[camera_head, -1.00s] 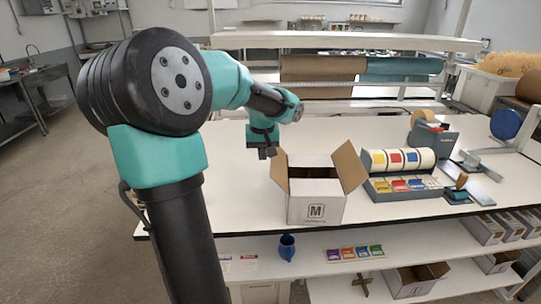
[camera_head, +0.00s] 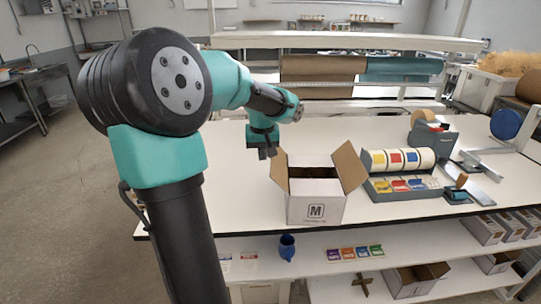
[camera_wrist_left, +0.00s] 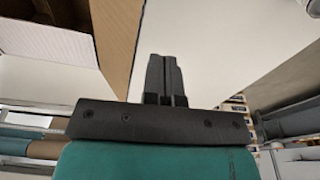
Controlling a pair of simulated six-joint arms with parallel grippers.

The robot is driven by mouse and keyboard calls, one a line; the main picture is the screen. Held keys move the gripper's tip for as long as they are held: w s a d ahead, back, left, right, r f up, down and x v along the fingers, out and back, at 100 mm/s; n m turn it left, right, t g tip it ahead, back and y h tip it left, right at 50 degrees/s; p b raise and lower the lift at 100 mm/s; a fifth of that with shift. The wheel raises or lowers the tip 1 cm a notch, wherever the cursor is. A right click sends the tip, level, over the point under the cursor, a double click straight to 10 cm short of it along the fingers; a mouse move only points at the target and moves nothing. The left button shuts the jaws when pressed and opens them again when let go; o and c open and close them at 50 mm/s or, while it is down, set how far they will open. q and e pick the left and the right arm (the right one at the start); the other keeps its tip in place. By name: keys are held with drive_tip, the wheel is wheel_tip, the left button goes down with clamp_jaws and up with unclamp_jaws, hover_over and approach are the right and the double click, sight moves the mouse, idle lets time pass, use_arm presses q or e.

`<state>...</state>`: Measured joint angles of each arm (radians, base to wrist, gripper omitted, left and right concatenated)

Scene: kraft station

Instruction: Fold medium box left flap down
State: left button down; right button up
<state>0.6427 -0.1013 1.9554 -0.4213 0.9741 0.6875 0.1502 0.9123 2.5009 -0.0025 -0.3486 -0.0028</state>
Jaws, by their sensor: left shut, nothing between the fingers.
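The medium box (camera_head: 315,211) stands on the white table, white outside with an "M" on its front and brown inside. Its left flap (camera_head: 279,169) and right flap (camera_head: 349,167) stand up and lean outward, and the top is open. My left gripper (camera_head: 266,154) is shut and empty, just left of the left flap near its top, apart from it as far as I can tell. In the left wrist view the shut fingers (camera_wrist_left: 164,75) point over the bare table, with the brown flap (camera_wrist_left: 121,40) beside them on the left. My right gripper is not in view.
A tape dispenser rack (camera_head: 403,188) with coloured rolls stands right of the box. A grey tape dispenser (camera_head: 432,142) stands behind it. The white table (camera_head: 235,185) is clear left of the box.

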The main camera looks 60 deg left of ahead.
use_arm(q)
drive_tip(key=w+d, duration=0.4)
drive_tip(key=w, duration=0.3)
idle(0.8)
drive_tip(key=shift+w+d, duration=0.1)
drive_tip(key=shift+w, duration=0.1)
drive_tip(key=w+d, duration=0.1)
drive_tip(key=w+f, duration=0.1)
drive_tip(key=shift+w+d+f, duration=0.15)
drive_tip(key=shift+w+d, duration=0.2)
drive_tip(key=shift+w, duration=0.05)
idle(0.4)
